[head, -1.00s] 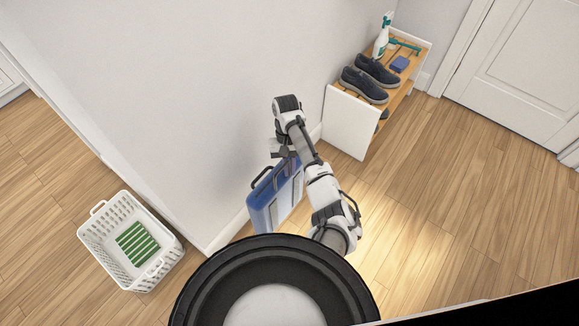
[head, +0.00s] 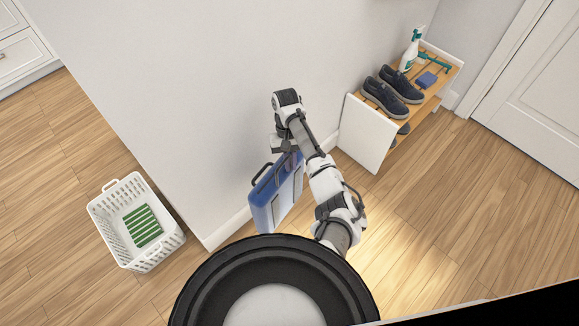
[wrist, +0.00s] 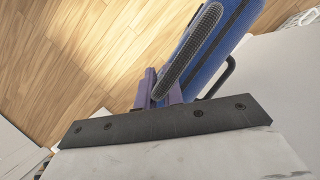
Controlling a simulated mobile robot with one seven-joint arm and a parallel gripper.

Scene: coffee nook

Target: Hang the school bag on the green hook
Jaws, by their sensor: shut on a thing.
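The blue school bag (head: 277,194) hangs upright below my gripper (head: 290,158) in the head view, close to the white wall. In the wrist view, the purple fingers of my gripper (wrist: 160,91) are shut on the bag's dark ribbed handle, and the blue bag (wrist: 213,45) extends away from it. A second dark handle sticks out from the bag's side. The head view shows the bag's light panels facing right. No green hook shows in either view.
A white basket (head: 164,258) with a green striped item stands on the floor at left. A wooden shoe bench (head: 432,99) holds dark shoes (head: 393,91), a spray bottle (head: 411,49) and a blue block. A white door is at far right. Wood floor is clear at lower right.

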